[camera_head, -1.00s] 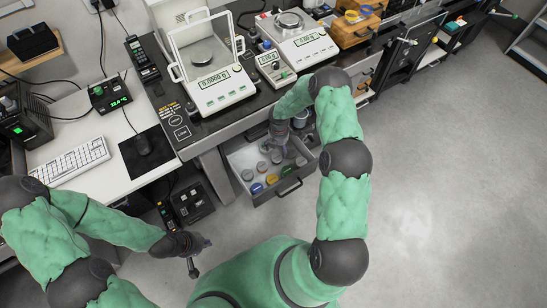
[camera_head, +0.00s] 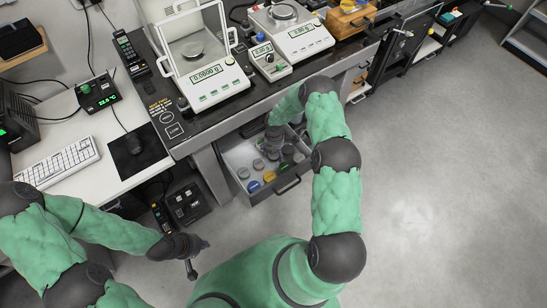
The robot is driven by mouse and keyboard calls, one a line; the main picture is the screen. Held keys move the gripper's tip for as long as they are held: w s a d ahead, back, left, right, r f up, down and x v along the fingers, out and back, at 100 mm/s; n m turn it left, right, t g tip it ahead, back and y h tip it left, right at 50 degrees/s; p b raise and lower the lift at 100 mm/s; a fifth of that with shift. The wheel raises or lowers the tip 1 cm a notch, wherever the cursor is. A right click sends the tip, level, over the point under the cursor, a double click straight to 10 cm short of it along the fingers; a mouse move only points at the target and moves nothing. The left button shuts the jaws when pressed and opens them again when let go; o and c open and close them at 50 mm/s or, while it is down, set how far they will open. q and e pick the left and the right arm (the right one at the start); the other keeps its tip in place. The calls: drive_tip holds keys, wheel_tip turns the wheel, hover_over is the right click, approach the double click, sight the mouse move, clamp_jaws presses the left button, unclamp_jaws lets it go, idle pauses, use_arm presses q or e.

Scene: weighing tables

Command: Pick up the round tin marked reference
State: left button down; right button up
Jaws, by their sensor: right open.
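An open drawer (camera_head: 284,189) under the weighing table holds several small round tins. A blue-topped tin (camera_head: 253,186) and a yellow-topped tin (camera_head: 269,177) lie near its front, with grey-topped tins (camera_head: 258,164) behind them. I cannot read any marking, so I cannot tell which tin is the reference one. My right gripper (camera_head: 275,147) points down at the drawer's back part, open, and hides some of what lies there. I cannot tell its height above the tins. My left gripper (camera_head: 200,257) is low at the left, away from the drawer, its fingers apart and empty.
An analytical balance (camera_head: 208,92) and a second balance (camera_head: 297,43) stand on the dark tabletop above the drawer. The floor (camera_head: 430,200) at right is clear.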

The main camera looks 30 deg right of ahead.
wheel_tip(320, 180, down, 3)
drive_tip(key=shift+r+b, duration=0.1)
drive_tip(key=shift+b, duration=0.25)
drive_tip(key=c, duration=1.3)
drive_tip(key=shift+r, duration=0.15)
